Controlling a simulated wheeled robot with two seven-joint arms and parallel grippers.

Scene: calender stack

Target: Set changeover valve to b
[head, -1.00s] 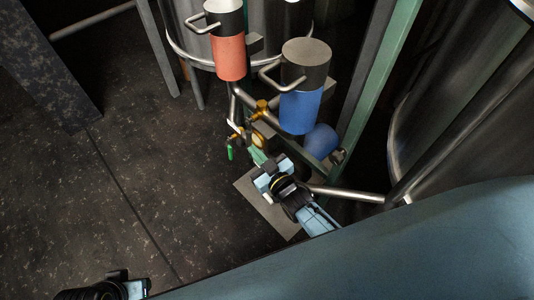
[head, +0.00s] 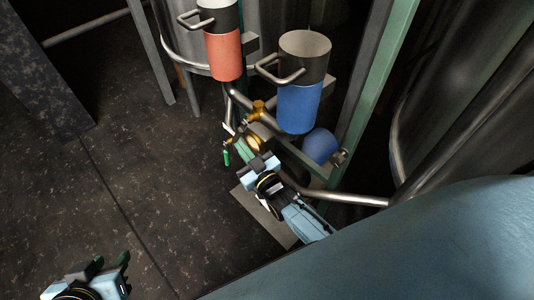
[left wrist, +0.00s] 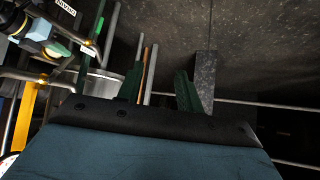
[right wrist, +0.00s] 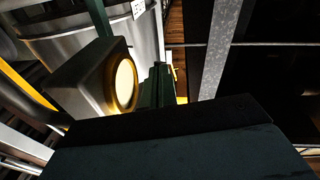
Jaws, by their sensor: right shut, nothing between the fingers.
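The valve (head: 237,130) is a small brass fitting on the pipework in the middle of the head view, with a bright green handle (head: 226,157) hanging at its left. A round brass-rimmed gauge (head: 253,143) sits beside it and shows large in the right wrist view (right wrist: 123,82). My right gripper (head: 244,150) is just below the gauge and right of the green handle. Its fingers (right wrist: 156,85) are together and empty, beside the gauge. My left gripper (head: 111,262) is at the bottom left over the floor, with its fingers (left wrist: 160,88) apart and empty. The valve's position marks cannot be read.
A red canister (head: 226,55) and a blue canister (head: 299,105) stand above the pipework. A green post (head: 365,100) and a steel pipe (head: 340,197) bound the right side. A large steel tank (head: 460,130) stands further right. The floor at left (head: 110,180) is clear.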

